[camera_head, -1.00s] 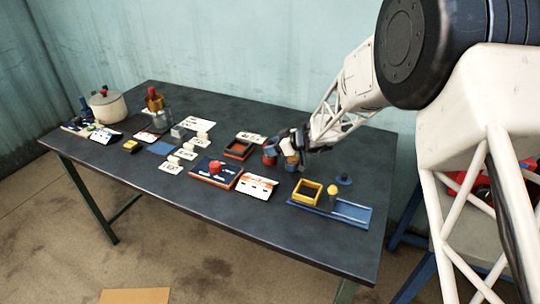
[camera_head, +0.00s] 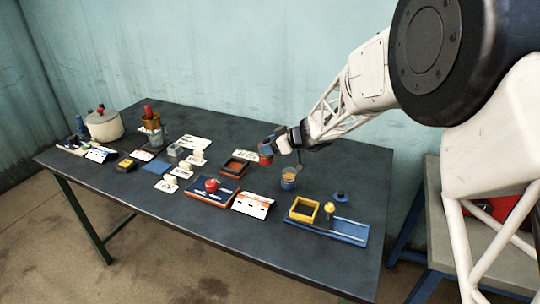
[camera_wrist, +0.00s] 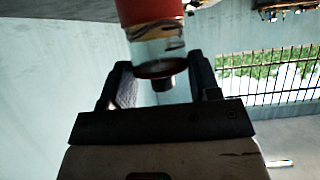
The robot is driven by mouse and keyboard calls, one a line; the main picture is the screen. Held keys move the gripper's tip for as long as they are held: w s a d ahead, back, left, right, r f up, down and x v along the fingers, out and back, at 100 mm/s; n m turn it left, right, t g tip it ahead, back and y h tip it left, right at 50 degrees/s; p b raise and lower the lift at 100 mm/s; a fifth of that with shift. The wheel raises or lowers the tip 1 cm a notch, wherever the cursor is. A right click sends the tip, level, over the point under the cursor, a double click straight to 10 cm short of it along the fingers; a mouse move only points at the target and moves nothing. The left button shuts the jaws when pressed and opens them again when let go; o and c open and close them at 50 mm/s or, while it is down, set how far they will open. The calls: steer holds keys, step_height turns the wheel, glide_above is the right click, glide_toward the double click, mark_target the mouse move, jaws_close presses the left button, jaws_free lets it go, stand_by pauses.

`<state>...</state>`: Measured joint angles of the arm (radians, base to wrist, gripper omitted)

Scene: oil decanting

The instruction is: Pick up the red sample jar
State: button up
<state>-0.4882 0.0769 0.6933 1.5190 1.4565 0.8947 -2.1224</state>
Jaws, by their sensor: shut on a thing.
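The red sample jar (camera_head: 265,150) is held up off the table at the left end of my gripper (camera_head: 277,145) in the head view. In the wrist view the jar shows a red band (camera_wrist: 150,11), clear glass and a dark reddish disc close to the fingers. My gripper (camera_wrist: 158,82) is shut on the jar at that end. The fingertips' exact contact is partly hidden.
An orange-rimmed tray (camera_head: 235,167) is to the left. A blue base with a yellow frame (camera_head: 303,211) is at the front right. A pot (camera_head: 103,126) stands far left.

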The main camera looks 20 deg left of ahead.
steer(key=shift+r, duration=1)
